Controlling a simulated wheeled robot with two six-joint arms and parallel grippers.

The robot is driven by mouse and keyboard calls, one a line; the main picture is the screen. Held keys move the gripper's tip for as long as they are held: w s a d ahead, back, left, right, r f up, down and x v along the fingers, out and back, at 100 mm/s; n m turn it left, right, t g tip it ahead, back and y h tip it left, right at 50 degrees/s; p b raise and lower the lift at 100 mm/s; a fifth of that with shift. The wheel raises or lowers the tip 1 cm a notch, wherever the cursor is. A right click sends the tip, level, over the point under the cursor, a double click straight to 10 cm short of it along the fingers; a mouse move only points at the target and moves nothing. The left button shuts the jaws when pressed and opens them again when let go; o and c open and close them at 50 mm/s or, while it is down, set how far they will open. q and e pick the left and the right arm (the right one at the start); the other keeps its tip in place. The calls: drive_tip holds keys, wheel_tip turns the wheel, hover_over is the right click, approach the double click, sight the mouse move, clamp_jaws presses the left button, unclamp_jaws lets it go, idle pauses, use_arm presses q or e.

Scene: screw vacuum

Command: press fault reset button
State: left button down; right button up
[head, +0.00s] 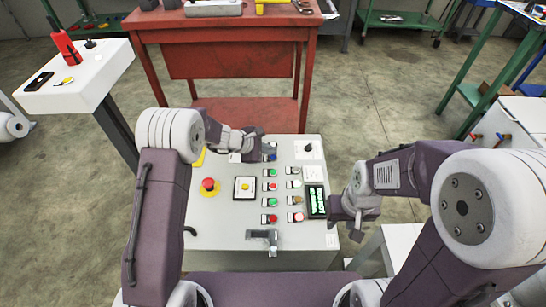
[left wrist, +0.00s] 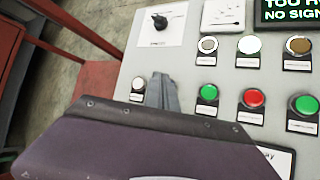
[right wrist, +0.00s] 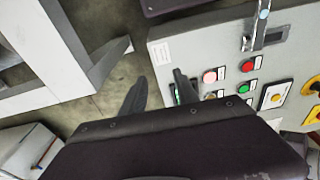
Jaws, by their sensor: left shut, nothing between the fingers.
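The grey control panel (head: 215,235) carries several coloured buttons; the labels are too small to read, so I cannot tell which is fault reset. A red button (left wrist: 253,97) is further right. My right gripper (right wrist: 155,85) is open and empty beside the panel's right edge.
A red mushroom button (head: 208,184) and a yellow button (head: 245,187) are on the panel's left, a lit display (head: 316,201) on its right. A rotary knob (left wrist: 160,21) is near the far edge. A red workbench (head: 218,32) stands behind, a white table (head: 95,80) to the left.

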sight(271, 158)
use_arm(q)
drive_tip(key=shift+f, duration=0.1)
use_arm(e)
drive_tip(key=shift+f, duration=0.15)
use_arm(q)
drive_tip(key=shift+f+b, duration=0.3)
drive_tip(key=shift+b, duration=0.2)
use_arm(e)
drive_tip(key=shift+f, duration=0.4)
use_arm(q)
drive_tip(key=shift+f+b, duration=0.5)
drive_tip(key=shift+b, duration=0.05)
use_arm(e)
drive_tip(key=shift+f, duration=0.5)
use_arm(q)
drive_tip(key=shift+r, duration=0.15)
use_arm(e)
drive_tip(key=shift+r, duration=0.1)
use_arm(q)
drive_tip(key=shift+r+p, duration=0.7)
drive_tip(key=shift+r, duration=0.05)
use_arm(e)
drive_tip(key=shift+r, duration=0.55)
